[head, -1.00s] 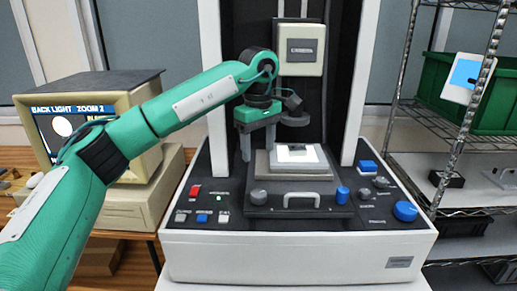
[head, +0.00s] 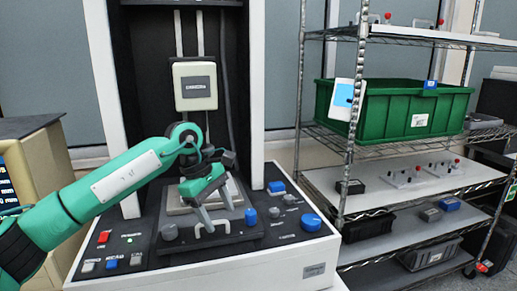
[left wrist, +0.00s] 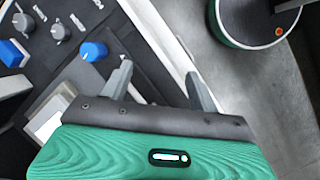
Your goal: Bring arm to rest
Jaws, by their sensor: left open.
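My left arm, teal, reaches in from the left in the head view. Its gripper (head: 218,217) is open, with two grey fingers pointing down and tilted over the front of the machine's stage and control panel. Nothing shows between the fingers. The left wrist view also shows the open gripper (left wrist: 160,85), with its fingers apart over the panel's edge. The measuring machine (head: 195,85) has a dark column with a pale boxed head. Its stage (head: 178,205) is partly hidden behind my gripper. My right gripper is not in view.
The control panel carries a blue knob (head: 311,222), which is clear of the fingers, and a red button (head: 103,237). A wire shelf (head: 410,180) stands at the right with a green bin (head: 390,112). An old monitor (head: 38,160) stands at the left.

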